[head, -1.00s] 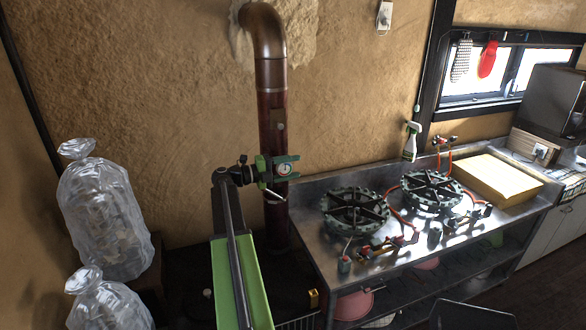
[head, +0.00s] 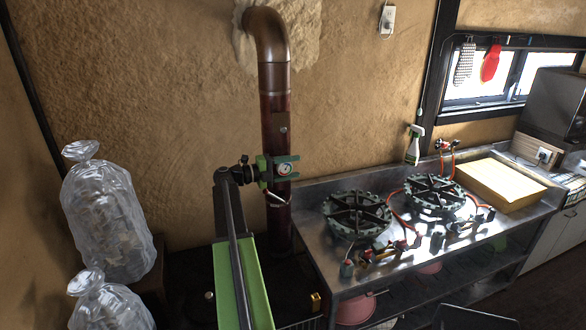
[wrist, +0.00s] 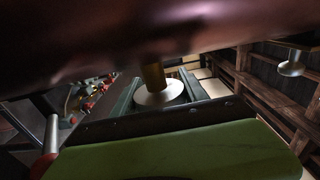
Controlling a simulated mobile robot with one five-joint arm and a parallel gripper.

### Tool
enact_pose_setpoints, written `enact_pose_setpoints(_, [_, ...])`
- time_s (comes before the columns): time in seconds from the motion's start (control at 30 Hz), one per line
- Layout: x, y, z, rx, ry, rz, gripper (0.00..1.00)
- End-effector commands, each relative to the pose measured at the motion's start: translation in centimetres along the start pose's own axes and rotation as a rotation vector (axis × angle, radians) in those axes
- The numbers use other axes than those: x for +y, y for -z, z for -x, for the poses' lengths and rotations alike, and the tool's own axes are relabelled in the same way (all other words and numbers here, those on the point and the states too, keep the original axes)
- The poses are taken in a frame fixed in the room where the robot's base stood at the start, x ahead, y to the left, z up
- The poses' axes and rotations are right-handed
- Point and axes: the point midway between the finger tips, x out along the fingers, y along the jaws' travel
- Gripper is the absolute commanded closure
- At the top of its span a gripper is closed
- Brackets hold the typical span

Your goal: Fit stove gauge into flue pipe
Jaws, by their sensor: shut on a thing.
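The dark red-brown flue pipe (head: 276,112) rises along the clay wall; its side fills the top of the wrist view (wrist: 150,30). My gripper (head: 282,168) is in front of the pipe's middle, shut on the stove gauge (head: 285,170). The gauge's round white dial faces outward in the head view. In the wrist view the gauge (wrist: 162,95) shows a pale disc with a brass stem (wrist: 153,76) pointing at the pipe. The stem's tip meets the pipe's edge in the picture; I cannot tell whether it touches or enters a hole. No hole is visible.
A steel counter (head: 312,196) with two burners (head: 357,214) stands right of the pipe. A bent metal handle (head: 277,200) shows on the pipe below my gripper. Clear bags (head: 108,222) stand at the left. The wall left of the pipe is bare.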

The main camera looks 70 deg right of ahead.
Motion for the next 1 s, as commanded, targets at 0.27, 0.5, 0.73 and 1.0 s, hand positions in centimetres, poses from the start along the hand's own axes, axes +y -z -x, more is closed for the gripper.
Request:
enact_pose_setpoints(0.27, [0.0, -0.1, 0.0, 0.000, 0.000, 0.000, 0.23])
enact_pose_setpoints(0.5, [0.0, -0.1, 0.0, 0.000, 0.000, 0.000, 0.23])
enact_pose_setpoints(0.73, [-0.1, -0.2, 2.4, -0.003, 0.000, 0.000, 0.23])
enact_pose_setpoints(1.0, [-0.3, -0.3, 9.9, -0.004, 0.000, 0.000, 0.23])
